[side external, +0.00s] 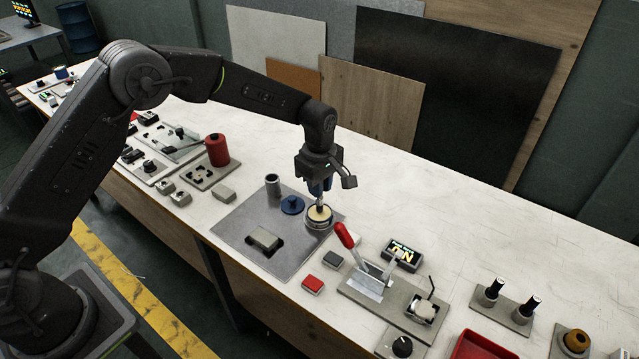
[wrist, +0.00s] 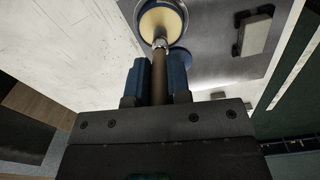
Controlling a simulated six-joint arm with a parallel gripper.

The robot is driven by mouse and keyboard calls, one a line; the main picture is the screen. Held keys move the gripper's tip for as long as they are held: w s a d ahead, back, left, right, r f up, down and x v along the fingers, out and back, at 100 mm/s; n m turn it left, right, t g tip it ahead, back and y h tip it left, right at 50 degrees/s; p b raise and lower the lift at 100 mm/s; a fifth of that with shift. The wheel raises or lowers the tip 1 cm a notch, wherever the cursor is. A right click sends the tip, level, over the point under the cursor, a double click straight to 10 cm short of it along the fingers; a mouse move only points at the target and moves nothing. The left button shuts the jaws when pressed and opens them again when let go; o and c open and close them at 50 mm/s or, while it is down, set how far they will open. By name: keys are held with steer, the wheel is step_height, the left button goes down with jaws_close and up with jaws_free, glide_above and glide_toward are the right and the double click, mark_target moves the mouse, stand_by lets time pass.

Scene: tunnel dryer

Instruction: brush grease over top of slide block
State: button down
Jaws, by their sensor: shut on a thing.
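My gripper (side external: 320,187) is shut on a brush (wrist: 158,78) with a brown handle and a metal ferrule; its blue fingers sit on both sides of the handle. The brush points down at a round tin of pale yellow grease (side external: 319,217), which also shows in the wrist view (wrist: 162,20). The bristle end is at the grease; how deep it reaches I cannot tell. The slide block (side external: 264,238) is a grey block in a dark recess on the grey plate (side external: 240,225), left of the tin. It shows at upper right in the wrist view (wrist: 256,34).
A blue lid (side external: 292,205) and an upright grey tube (side external: 273,185) stand on the plate behind the block. A red cylinder (side external: 217,150) stands left. The tabletop behind is clear.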

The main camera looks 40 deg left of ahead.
steer(key=shift+f, duration=0.35)
stand_by(0.6)
steer(key=shift+r, duration=3.55)
